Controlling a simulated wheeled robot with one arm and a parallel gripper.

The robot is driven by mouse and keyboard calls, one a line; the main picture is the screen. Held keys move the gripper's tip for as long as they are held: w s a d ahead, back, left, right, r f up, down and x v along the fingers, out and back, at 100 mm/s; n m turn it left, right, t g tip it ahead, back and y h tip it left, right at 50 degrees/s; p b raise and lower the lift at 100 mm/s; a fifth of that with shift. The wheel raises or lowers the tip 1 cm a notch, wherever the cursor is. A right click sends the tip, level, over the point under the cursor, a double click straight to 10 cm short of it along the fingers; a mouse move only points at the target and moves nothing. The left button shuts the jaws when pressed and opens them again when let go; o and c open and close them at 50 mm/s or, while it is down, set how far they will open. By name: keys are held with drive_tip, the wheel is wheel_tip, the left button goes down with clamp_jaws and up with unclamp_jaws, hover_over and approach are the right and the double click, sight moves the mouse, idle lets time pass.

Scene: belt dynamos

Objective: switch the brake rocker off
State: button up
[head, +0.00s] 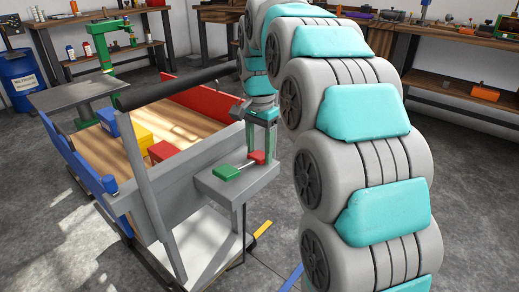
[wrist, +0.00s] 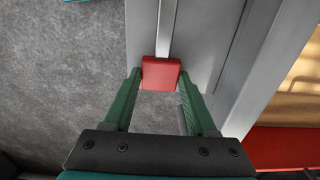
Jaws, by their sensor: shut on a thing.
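A small grey shelf (head: 215,187) sticks out from the side of the cart. On it a pale strip runs between a green block (head: 226,172) and a red block (head: 256,157); this looks like the brake rocker. My gripper (head: 260,150) points down over the red end. In the wrist view the red block (wrist: 161,73) sits between the green fingertips of my gripper (wrist: 161,80), which are shut on it. The pale strip (wrist: 166,35) runs away from it there. The green block is not in the wrist view. The tilt of the rocker is hard to tell.
A green press (head: 108,42) stands behind. Grey floor is clear in front.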

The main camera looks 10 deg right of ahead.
sight(249, 168)
drive_tip(key=shift+r, duration=0.1)
clamp_jaws()
drive_tip(key=h+b, duration=0.1)
drive_tip(key=r+t+h+b, duration=0.1)
drive_tip(key=t+h+b, duration=0.1)
drive_tip(key=shift+s+a+r, duration=0.2)
drive_tip(key=shift+s+a, duration=0.1)
drive_tip(key=shift+a, duration=0.05)
drive_tip(key=shift+a+r+t+h, duration=0.1)
drive_tip(key=shift+r+t+h, duration=0.2)
drive_tip(key=shift+t+h, duration=0.1)
drive_tip(key=o, duration=1.4)
unclamp_jaws()
drive_tip(key=shift+r, duration=0.1)
drive_tip(key=shift+b+v, duration=0.35)
drive_tip(key=shift+v, duration=3.5)
